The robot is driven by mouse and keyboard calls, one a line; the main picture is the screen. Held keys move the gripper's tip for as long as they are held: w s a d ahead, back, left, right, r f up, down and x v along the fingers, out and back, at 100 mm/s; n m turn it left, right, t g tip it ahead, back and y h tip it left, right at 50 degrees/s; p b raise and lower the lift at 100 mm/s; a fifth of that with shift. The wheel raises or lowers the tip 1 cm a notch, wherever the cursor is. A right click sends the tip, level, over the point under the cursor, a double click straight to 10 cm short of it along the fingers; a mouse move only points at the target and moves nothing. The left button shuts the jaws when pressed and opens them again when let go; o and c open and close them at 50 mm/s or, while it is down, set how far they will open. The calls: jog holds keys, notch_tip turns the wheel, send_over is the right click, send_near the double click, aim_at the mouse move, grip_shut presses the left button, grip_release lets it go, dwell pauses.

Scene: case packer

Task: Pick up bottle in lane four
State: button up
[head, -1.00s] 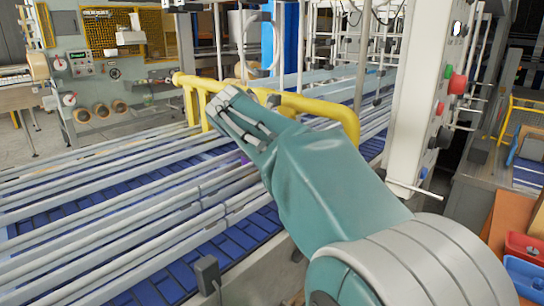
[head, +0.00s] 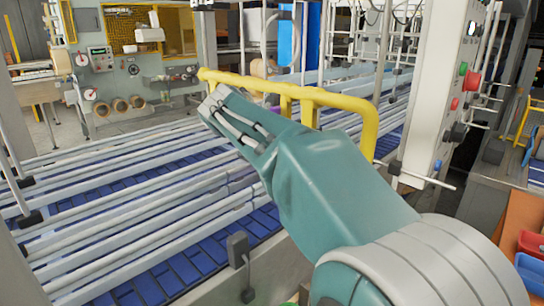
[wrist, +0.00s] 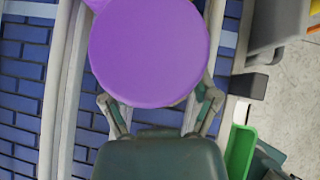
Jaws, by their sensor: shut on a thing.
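A purple round thing (wrist: 148,52), seen end-on in the wrist view, is between the fingers of my gripper (wrist: 158,100); it looks like the bottle. The gripper's fingers are on either side of it and shut on it. Part of the bottle is hidden behind its own round face.
Blue conveyor lanes (head: 180,278) with pale guide rails (head: 120,221) run across the left. A yellow tubular rail (head: 345,106) stands behind my arm. A control post (head: 440,90) with buttons is at right. A green bin (wrist: 240,152) shows in the wrist view.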

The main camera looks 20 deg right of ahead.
jog(key=shift+f, duration=0.2)
jog(key=o, duration=1.2)
jog(key=shift+w, duration=0.1)
jog(key=shift+c, duration=0.2)
jog(key=shift+r, duration=0.15)
jog(key=v, duration=1.2)
